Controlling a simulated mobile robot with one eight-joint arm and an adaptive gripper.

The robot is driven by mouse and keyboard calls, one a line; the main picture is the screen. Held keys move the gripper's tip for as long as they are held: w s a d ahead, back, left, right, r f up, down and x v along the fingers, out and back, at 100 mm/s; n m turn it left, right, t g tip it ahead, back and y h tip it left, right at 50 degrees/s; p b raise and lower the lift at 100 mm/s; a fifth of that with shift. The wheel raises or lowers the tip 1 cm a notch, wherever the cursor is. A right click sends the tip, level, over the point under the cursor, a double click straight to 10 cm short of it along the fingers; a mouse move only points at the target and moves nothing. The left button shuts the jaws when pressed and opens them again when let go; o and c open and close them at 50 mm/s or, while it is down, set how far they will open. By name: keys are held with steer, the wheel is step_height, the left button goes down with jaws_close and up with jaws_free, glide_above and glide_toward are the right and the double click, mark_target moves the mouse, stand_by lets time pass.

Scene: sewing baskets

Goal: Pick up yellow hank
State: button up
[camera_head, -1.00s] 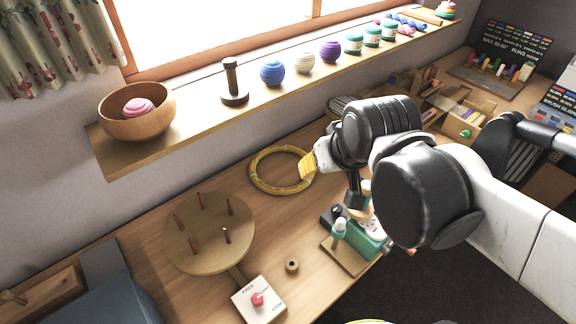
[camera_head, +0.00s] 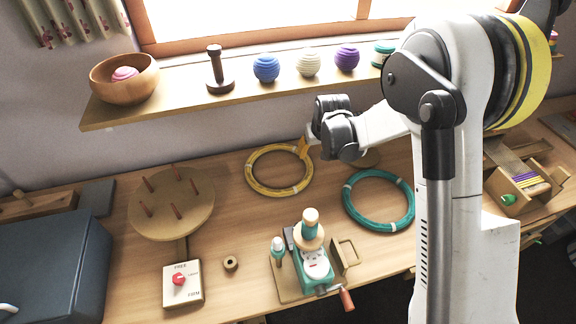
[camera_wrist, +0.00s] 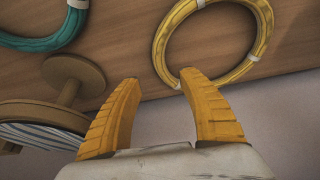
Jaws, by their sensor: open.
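The yellow hank (camera_head: 254,179) is a ring of yellow strand with white ties, lying flat on the wooden table below the window shelf. It also shows in the wrist view (camera_wrist: 263,42), at the top right. My gripper (camera_head: 304,148) is at the hank's upper right edge in the head view. In the wrist view my gripper (camera_wrist: 157,80) has its two orange fingers spread apart with nothing between them. The right finger's tip appears close to the ring's near edge; I cannot tell whether they touch.
A teal hank (camera_head: 350,205) lies to the right; a wooden spool (camera_wrist: 72,75) shows beside my left finger. A peg disc (camera_head: 172,205) stands left and a teal winder (camera_head: 318,268) in front. The shelf (camera_head: 190,103) with yarn balls runs behind.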

mark_target(308, 162)
steer(key=b+x, duration=0.1)
steer(key=x, duration=0.3)
steer(key=shift+w+a+f, duration=0.1)
steer(key=shift+a+f, duration=0.05)
steer(key=shift+f, duration=0.15)
steer(key=b+x, duration=0.3)
steer(key=x, duration=0.3)
steer(key=shift+r, duration=0.1)
jaws_close()
